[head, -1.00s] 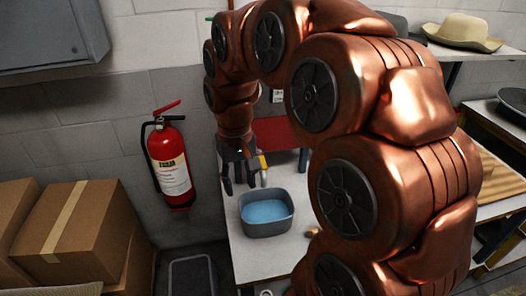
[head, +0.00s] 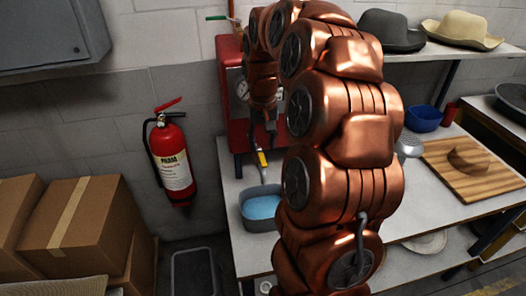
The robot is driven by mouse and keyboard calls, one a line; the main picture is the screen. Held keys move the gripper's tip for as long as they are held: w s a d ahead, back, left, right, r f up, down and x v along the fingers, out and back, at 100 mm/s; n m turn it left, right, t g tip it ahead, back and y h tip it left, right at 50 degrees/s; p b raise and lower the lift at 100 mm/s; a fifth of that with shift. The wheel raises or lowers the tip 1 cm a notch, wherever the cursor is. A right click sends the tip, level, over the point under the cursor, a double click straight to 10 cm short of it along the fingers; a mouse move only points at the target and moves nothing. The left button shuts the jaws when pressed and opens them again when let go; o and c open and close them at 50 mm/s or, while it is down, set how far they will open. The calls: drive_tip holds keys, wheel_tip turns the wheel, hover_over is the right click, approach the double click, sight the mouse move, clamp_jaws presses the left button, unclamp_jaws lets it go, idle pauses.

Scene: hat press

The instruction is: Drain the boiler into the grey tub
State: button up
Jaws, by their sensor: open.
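The red boiler (head: 233,110) stands at the back left of the white table, with a round gauge on its front. A small yellow handle (head: 262,158) with a metal spout below it shows low at the boiler's front. The grey tub (head: 260,222) stands on the table below the spout and holds blue water. No falling stream can be made out. My gripper (head: 270,133) is dark and open, just above and right of the yellow handle, in front of the boiler. Its fingers are small and partly lost against the arm; contact with the handle cannot be told.
Right of my arm are a blue bowl (head: 423,119), a red cup (head: 450,113) and a wooden board (head: 478,170). Hats (head: 462,30) sit on a shelf above.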

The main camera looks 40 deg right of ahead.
sight(263, 159)
drive_tip(key=shift+f+p, duration=0.65)
drive_tip(key=shift+f, duration=1.65)
drive_tip(key=shift+c, duration=0.4)
clamp_jaws()
